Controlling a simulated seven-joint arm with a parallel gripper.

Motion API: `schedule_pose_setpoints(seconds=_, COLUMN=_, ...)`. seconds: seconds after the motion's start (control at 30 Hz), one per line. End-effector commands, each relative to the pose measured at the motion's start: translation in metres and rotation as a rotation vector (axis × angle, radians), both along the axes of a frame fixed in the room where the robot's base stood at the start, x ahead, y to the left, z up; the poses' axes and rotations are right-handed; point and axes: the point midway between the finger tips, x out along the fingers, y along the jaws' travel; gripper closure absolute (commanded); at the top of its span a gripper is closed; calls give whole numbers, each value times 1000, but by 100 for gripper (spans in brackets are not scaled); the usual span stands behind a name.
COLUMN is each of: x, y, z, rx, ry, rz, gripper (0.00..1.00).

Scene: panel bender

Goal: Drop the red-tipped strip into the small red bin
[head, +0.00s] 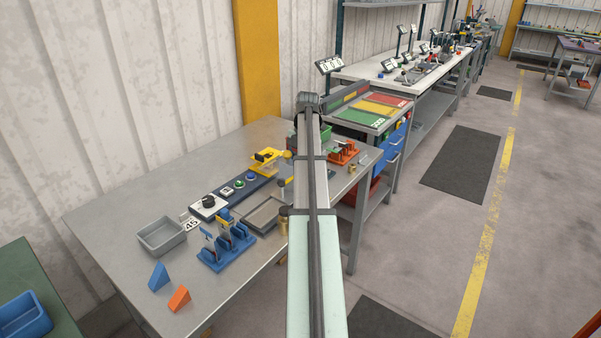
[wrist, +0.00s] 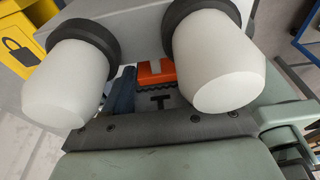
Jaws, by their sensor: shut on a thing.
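The far end of my arm hides my gripper in the head view. In the wrist view my gripper (wrist: 150,95) shows only in part, between two white rounded parts, and it is shut on the strip. The strip's outline and red tip cannot be made out there. An orange-red piece (wrist: 155,72) shows in the gap, but I cannot tell whether it is part of the strip, a fixture or a bin. In the head view a red shape (head: 360,191) is low beside the bench; I cannot tell whether it is the small red bin.
The grey bench (head: 110,215) holds a grey tray (head: 162,236), a blue fixture (head: 228,250), a yellow fixture (head: 266,160) and an orange fixture (head: 343,151). Blue and orange wedges lie at the near end. A cabinet with coloured panels (head: 378,107) stands beyond. The aisle floor at right is open.

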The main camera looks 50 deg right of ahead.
Motion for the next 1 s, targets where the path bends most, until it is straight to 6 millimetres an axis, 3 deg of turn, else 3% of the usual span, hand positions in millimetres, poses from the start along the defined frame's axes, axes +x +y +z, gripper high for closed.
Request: schedule_pose_setpoints(seconds=1.0, x=0, y=0, z=36, rx=1, ry=0, rz=0, gripper=63)
